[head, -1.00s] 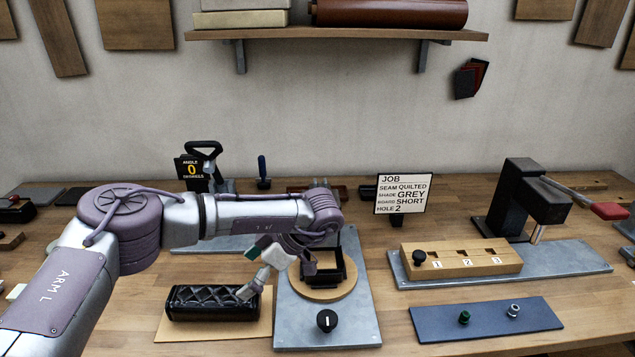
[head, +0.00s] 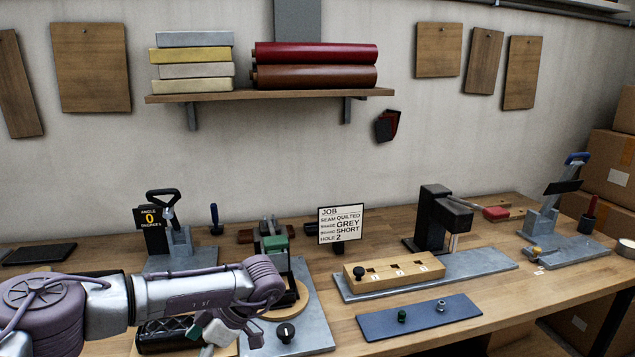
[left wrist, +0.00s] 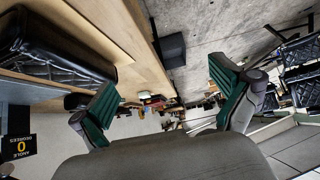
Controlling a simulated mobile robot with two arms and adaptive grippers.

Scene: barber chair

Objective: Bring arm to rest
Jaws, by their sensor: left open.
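My left arm reaches in from the left in the head view, low over the bench. My left gripper (head: 208,332) is at its end, low in the picture, next to a black quilted pad (head: 160,338) that the arm partly hides. In the left wrist view my left gripper (left wrist: 170,98) has its two green-padded fingers wide apart with nothing between them. The quilted pad (left wrist: 60,50) shows there at upper left, outside the fingers. My right gripper is in neither view.
A turntable plate with a black knob (head: 285,332) lies right of the gripper. Behind stand a green-topped fixture (head: 275,243), the job card (head: 340,224) and a numbered wooden block (head: 393,270). A blue mat (head: 420,317) is at the front. Boxes (head: 608,165) stand far right.

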